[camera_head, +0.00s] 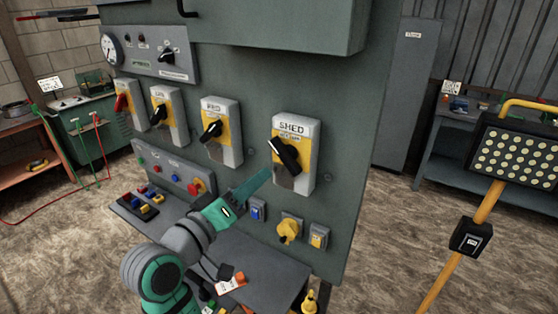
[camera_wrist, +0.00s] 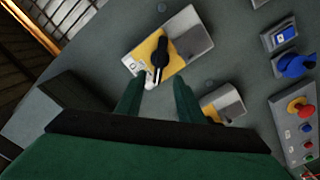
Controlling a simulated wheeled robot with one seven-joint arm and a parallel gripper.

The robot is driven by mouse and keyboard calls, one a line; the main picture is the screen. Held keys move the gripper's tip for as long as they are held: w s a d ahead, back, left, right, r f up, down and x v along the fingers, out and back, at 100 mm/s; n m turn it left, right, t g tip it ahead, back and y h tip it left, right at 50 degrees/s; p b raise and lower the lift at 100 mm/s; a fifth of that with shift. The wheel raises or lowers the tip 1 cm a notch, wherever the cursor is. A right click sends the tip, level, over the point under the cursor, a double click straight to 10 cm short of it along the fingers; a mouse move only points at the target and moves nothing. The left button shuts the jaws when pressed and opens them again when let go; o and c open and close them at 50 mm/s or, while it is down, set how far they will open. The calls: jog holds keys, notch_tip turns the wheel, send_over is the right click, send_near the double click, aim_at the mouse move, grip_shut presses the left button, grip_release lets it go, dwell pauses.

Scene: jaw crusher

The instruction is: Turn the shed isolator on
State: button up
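The shed isolator (camera_head: 313,142) is a grey and yellow box labelled SHED on the upright green-grey panel. Its black handle (camera_head: 285,154) slants from upper left to lower right. My gripper (camera_head: 266,174) is just left of and below the box in the head view. In the wrist view, the shed isolator (camera_wrist: 195,38) is ahead, with its black handle (camera_wrist: 160,54) pointing down the picture toward the gap between the fingers. My gripper (camera_wrist: 157,82) is open there, with nothing between its fingers. Whether a fingertip touches the box cannot be told.
The PRD isolator (camera_head: 232,147) is left of the shed isolator, with further isolators (camera_head: 169,102) beyond. A yellow lamp post (camera_head: 470,228) stands at right.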

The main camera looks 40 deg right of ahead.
aim_at(281, 158)
jog(key=x, duration=1)
jog(key=shift+w+d, duration=0.1)
jog(key=shift+d, duration=0.3)
jog(key=shift+c, duration=0.6)
jog(key=shift+a, duration=0.1)
grip_shut()
